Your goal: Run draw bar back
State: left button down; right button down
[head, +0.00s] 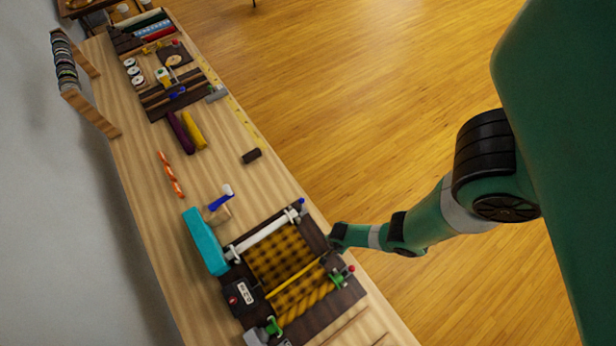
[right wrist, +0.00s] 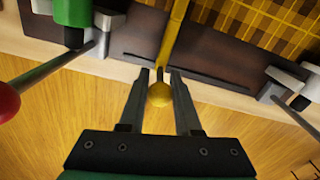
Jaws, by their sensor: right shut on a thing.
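The draw bar (head: 296,277) is a thin yellow rod lying across the loom's dark frame, over a yellow-and-black plaid cloth (head: 277,252). In the right wrist view, the bar (right wrist: 174,42) ends in a round yellow knob (right wrist: 159,95). My right gripper (right wrist: 160,80) has its two fingers on either side of the bar's knob end and is shut on it. In the head view, my right gripper (head: 331,243) is at the loom's right edge and partly hides the bar's end. My left gripper is not in view.
Green clamps with metal rods, one red-tipped (head: 338,277), flank the bar. A white roller (head: 265,234) crosses the loom. A teal box (head: 204,241) and a dark box with a display (head: 242,293) stand left. Craft supplies lie farther up the bench (head: 215,145).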

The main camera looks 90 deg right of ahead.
jog(key=c, duration=0.6)
grip_release()
jog(key=shift+r, duration=0.1)
notch_tip(320, 180, up, 6)
jog(key=p, duration=0.4)
jog(key=shift+b, duration=0.35)
jog(key=shift+r, duration=0.65)
